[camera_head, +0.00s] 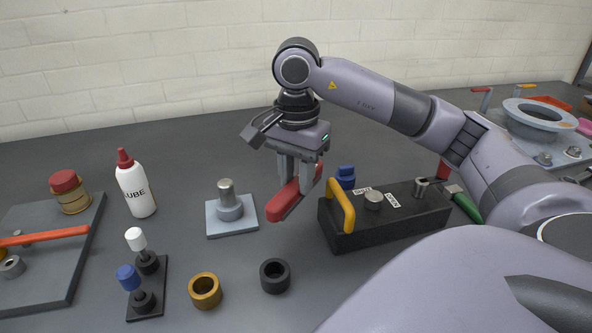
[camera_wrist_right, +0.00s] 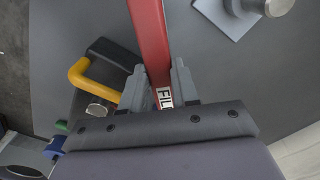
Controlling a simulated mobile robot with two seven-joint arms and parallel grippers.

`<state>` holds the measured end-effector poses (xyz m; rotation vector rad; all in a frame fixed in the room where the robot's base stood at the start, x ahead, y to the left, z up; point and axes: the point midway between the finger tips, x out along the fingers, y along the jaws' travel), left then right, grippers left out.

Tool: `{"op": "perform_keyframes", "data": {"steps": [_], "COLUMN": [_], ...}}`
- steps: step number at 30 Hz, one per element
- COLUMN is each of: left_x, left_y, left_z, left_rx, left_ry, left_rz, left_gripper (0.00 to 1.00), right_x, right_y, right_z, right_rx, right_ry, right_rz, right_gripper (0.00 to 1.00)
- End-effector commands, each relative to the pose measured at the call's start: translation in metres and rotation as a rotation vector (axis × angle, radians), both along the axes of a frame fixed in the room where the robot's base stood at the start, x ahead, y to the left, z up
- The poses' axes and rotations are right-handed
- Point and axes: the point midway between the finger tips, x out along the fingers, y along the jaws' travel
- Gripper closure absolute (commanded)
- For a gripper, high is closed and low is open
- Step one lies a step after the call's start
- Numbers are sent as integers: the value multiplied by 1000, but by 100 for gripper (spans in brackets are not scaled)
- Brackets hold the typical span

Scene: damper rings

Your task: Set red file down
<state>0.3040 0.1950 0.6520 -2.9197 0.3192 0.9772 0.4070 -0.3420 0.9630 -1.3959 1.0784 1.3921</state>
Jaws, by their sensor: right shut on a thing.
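The red file (camera_head: 285,203) is a long red bar held above the table in the head view. In the right wrist view the red file (camera_wrist_right: 151,40) runs up out of the fingers, with part of a label reading "FIL" near them. My right gripper (camera_head: 296,183) is shut on the file, with one finger on each side of it; the fingers also show in the right wrist view (camera_wrist_right: 160,90). The file hangs between the grey plate with the metal post and the black block. My left gripper is not in view.
A black block (camera_head: 385,228) with a yellow handle (camera_head: 341,204) stands right of the file. A grey plate (camera_head: 244,225) with a post is to its left. A black ring (camera_head: 275,277) and a brass ring (camera_head: 205,291) lie in front. A lube bottle (camera_head: 136,187) stands left.

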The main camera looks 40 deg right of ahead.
Motion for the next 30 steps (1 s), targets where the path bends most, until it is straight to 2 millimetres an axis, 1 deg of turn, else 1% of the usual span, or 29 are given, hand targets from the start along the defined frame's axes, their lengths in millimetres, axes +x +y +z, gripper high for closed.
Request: {"op": "perform_keyframes", "data": {"steps": [3,13,19,23,30], "left_x": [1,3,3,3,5], "left_y": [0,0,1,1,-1], "left_z": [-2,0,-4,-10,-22], "left_rx": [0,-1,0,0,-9], "left_ry": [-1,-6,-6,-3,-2], "left_rz": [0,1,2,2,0], "left_gripper": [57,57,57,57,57], "right_x": [-1,-2,-2,-2,-2], "right_y": [1,1,1,1,1], "right_z": [-3,-3,-7,-14,-37], "right_rx": [0,0,0,0,0], "right_ry": [-1,-1,-1,0,-1], "right_rz": [24,29,28,28,28], "right_gripper": [100,100,100,100,100]}}
